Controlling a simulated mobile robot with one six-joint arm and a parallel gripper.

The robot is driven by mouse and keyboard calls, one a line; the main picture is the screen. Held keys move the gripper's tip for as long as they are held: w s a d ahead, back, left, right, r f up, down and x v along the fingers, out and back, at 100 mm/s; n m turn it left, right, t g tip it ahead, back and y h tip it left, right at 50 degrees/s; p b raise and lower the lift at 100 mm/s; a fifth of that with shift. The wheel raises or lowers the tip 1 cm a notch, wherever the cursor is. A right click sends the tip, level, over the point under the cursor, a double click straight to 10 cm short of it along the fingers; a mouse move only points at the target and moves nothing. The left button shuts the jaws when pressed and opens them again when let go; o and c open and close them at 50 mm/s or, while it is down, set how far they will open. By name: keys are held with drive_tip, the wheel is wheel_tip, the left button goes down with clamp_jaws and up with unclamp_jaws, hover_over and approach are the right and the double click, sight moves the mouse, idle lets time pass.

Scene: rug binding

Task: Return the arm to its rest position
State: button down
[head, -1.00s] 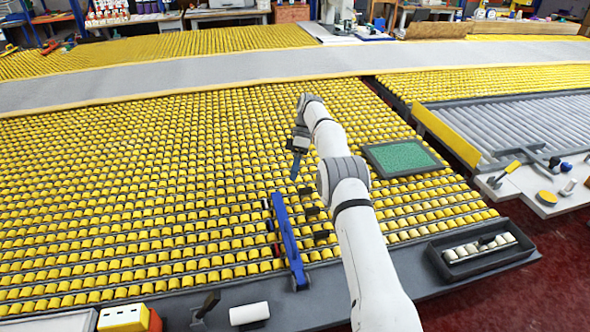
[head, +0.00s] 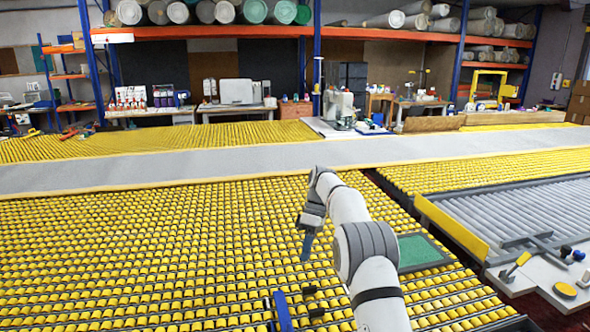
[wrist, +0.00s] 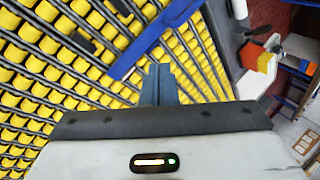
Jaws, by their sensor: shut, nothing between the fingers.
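My white arm reaches up from the bottom of the head view over the yellow roller table (head: 150,250). My gripper (head: 306,246) hangs near the middle of that view, pointing down over the rollers. In the wrist view its blue-grey fingers (wrist: 160,82) lie together with nothing between them. A blue bar-shaped tool (head: 282,312) lies on the rollers below and to the left of the gripper. It also shows in the wrist view (wrist: 150,40), beyond the fingertips and apart from them.
A green-topped tray (head: 418,250) lies on the rollers right of my arm. Grey rollers (head: 520,205) and a pale side shelf (head: 545,285) with small tools stand at the right. A grey strip (head: 200,165) crosses behind. Racks with rolled rugs (head: 225,12) line the back.

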drive_tip(key=s+d+r+m+t+h, duration=0.1)
drive_tip(key=s+d+r+m+t, duration=0.1)
drive_tip(key=s+d+r+m, duration=0.35)
drive_tip(key=s+d+r+m+t, duration=0.2)
drive_tip(key=s+r, duration=0.5)
drive_tip(key=s, duration=0.4)
drive_tip(key=s+d+f+m+t+h, duration=0.1)
drive_tip(key=s+d+f+m+t, duration=0.1)
drive_tip(key=s, duration=0.9)
drive_tip(key=s+d+f+m+t, duration=0.2)
drive_tip(key=s+f+m, duration=0.2)
drive_tip(key=s, duration=0.7)
drive_tip(key=shift+d+h, duration=0.2)
drive_tip(key=shift+h, duration=0.2)
